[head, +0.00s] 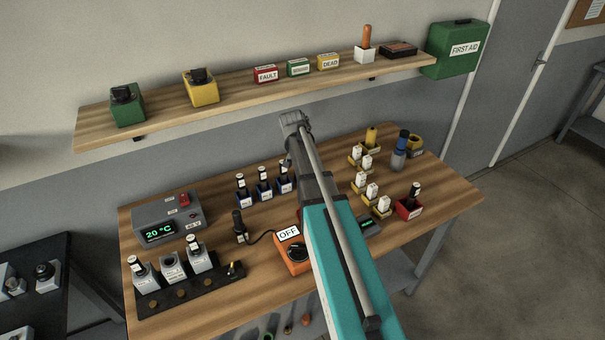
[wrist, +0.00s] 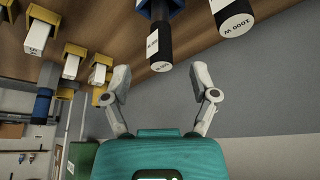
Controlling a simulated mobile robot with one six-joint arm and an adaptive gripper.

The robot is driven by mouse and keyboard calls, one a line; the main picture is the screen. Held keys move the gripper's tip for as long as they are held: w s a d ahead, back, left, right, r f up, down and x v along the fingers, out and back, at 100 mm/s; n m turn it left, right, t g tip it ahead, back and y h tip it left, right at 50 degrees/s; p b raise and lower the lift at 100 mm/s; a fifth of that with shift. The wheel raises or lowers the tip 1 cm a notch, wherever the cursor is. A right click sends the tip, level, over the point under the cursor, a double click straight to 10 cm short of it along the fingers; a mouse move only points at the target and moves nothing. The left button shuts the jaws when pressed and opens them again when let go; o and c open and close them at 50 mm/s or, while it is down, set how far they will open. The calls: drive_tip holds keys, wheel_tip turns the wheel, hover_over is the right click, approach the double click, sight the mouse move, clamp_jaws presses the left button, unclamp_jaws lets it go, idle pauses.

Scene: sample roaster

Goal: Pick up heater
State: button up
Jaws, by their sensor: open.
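Heaters are black cylinders with white labelled ends. Three stand upright in blue holders at the middle back of the bench in the head view: the left heater (head: 241,184), the middle heater (head: 263,176) and the right heater (head: 284,173). In the wrist view, one heater (wrist: 159,46) in a blue holder (wrist: 152,9) lies ahead between my fingers' line, its label only partly readable. Another heater (wrist: 235,19), marked 1000 W, is to its right. My gripper (wrist: 162,84) is open and empty, with the nearer heater's end just beyond the fingertips. The arm hides most of the gripper in the head view.
A red holder with a black cylinder (head: 414,190) and several yellow holders stand at the right. A 20 °C unit (head: 167,223), a black rack (head: 190,288) and an orange OFF box (head: 292,252) surround the heaters. A shelf (head: 250,95) hangs behind.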

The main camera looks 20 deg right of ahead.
drive_tip(key=shift+b+x, duration=0.55)
drive_tip(key=shift+x, duration=0.35)
drive_tip(key=shift+b+x, duration=2.35)
drive_tip(key=shift+x, duration=0.25)
drive_tip(key=shift+w+r, duration=0.1)
drive_tip(key=shift+w, duration=0.05)
clamp_jaws()
